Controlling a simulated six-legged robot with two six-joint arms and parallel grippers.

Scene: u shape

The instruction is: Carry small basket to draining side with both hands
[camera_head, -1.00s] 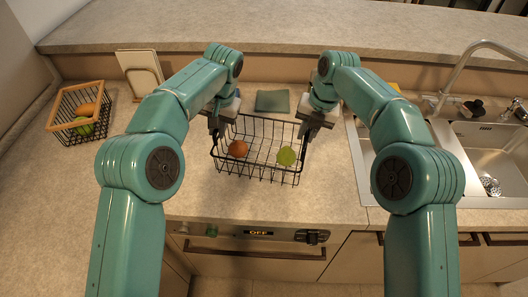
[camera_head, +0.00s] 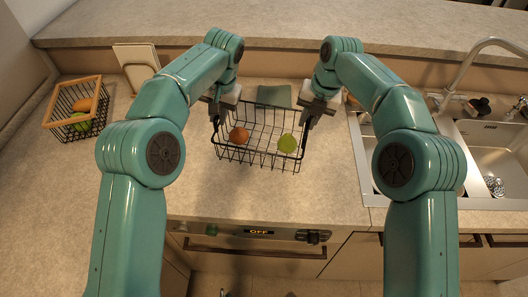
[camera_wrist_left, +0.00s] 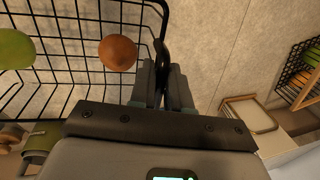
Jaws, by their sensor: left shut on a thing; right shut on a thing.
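The small black wire basket (camera_head: 258,160) is at the middle of the counter in the head view, between my two grippers. It holds a brown-orange round fruit (camera_head: 239,135) and a green fruit (camera_head: 287,143). My left gripper (camera_head: 215,117) is shut on the basket's left rim, and the left wrist view shows its fingers (camera_wrist_left: 163,88) at the rim wire beside the brown fruit (camera_wrist_left: 118,53). My right gripper (camera_head: 306,121) is shut on the basket's right rim. Whether the basket's bottom touches the counter cannot be told.
A sink (camera_head: 495,155) with a tap lies at the right, with a metal draining area beside it. A second basket with a wooden rim (camera_head: 75,108) stands at the far left. The counter in front is clear.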

